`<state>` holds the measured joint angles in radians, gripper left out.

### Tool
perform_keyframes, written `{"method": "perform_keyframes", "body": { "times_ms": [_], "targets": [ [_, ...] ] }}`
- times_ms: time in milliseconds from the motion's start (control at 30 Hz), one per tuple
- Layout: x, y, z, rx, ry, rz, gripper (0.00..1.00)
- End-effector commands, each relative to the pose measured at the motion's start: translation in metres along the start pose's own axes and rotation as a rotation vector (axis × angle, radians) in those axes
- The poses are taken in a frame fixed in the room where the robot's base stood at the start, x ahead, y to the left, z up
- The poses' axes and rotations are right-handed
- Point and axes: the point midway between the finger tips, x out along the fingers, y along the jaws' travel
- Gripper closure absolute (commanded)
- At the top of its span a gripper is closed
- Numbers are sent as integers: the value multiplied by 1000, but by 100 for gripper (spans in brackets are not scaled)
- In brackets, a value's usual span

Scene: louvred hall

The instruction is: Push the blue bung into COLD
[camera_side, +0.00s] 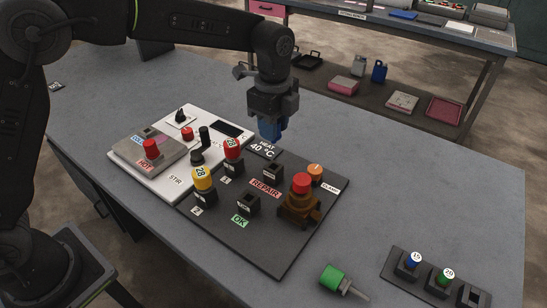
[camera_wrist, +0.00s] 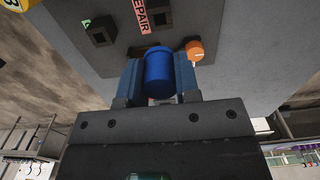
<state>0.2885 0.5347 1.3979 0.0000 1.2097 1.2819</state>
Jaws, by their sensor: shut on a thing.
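The blue bung (camera_wrist: 160,75) is held between the blue fingers of my gripper (camera_wrist: 158,82) in the wrist view. In the side view my gripper (camera_side: 270,130) hangs above the back edge of the dark panel, near the 40 °C label, and the bung blends with the blue fingers. COLD is a blue label (camera_side: 137,140) on a grey block (camera_side: 166,158) at the left, beside a dark socket (camera_side: 148,132) that looks empty. On the same block a red bung (camera_side: 151,149) stands by the HOT label (camera_side: 145,165).
A white stirrer unit (camera_side: 180,183) carries the grey block and knobs. The dark panel (camera_side: 282,254) holds red and yellow numbered pieces, empty sockets and a brown clamp (camera_side: 298,208) with a red top. A green-handled tool (camera_side: 333,278) and a small rack (camera_side: 428,281) lie in front.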

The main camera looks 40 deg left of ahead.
Motion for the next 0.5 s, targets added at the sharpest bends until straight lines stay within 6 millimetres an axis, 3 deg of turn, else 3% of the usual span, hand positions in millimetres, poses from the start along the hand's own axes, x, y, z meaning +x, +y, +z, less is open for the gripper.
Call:
{"method": "perform_keyframes", "body": {
  "times_ms": [367,500],
  "targets": [
    [-7,0,0,0,0,-1,100],
    [-7,-2,11,-15,0,-1,100]
  ]
}}
